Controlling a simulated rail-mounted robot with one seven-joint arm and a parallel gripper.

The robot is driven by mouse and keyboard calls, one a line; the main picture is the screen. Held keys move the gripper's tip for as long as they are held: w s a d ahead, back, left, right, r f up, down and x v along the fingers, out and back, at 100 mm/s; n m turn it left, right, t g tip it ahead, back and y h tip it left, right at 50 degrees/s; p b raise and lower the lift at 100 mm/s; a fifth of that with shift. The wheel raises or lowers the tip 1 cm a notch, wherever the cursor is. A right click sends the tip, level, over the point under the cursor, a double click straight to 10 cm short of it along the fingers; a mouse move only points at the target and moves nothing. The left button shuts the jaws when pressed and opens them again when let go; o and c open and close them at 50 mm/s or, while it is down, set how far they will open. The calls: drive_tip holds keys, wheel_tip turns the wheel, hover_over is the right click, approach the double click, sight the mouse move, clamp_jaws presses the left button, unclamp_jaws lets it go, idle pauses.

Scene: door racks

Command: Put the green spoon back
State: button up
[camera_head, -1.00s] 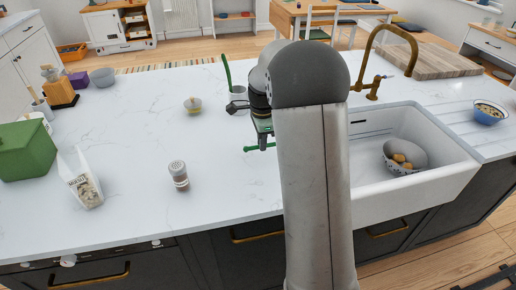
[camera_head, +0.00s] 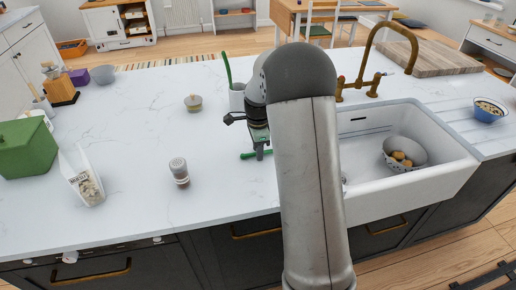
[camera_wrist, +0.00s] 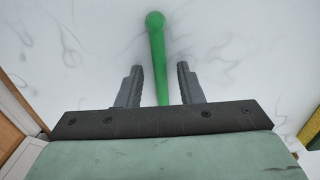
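The green spoon (camera_wrist: 157,50) lies on the white marble counter. In the wrist view its rounded end points away from me and its handle runs between my two fingers. In the head view only a short part of the spoon (camera_head: 248,155) shows beside my gripper (camera_head: 260,152); the rest is hidden by my arm. In the wrist view my gripper (camera_wrist: 161,86) is open, with a finger on each side of the handle and a gap to both. A white cup (camera_head: 237,98) with another green utensil (camera_head: 227,70) standing in it is behind my gripper.
A sink (camera_head: 440,186) with a grey colander (camera_head: 404,153) lies to the right, under a brass tap (camera_head: 375,87). A shaker (camera_head: 179,171), a small lidded jar (camera_head: 193,103), a bag (camera_head: 86,184) and a green box (camera_head: 24,150) stand left. The counter between them is clear.

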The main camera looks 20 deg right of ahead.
wheel_tip(320, 180, up, 12)
drive_tip(key=b, duration=0.1)
drive_tip(key=s+a+f+n, duration=0.1)
drive_tip(key=s+a+n, duration=0.2)
drive_tip(key=s+n, duration=0.3)
drive_tip(key=s+a+f+n, duration=0.2)
drive_tip(key=s+a+n, duration=0.2)
drive_tip(key=s, duration=1)
drive_tip(key=s+a+f+n, duration=0.1)
drive_tip(key=s+a+n, duration=0.3)
drive_tip(key=s+n, duration=0.6)
drive_tip(key=shift+s+f+t, duration=0.2)
drive_tip(key=shift+s+t, duration=0.05)
drive_tip(key=shift+t, duration=0.05)
drive_tip(key=shift+a, duration=0.1)
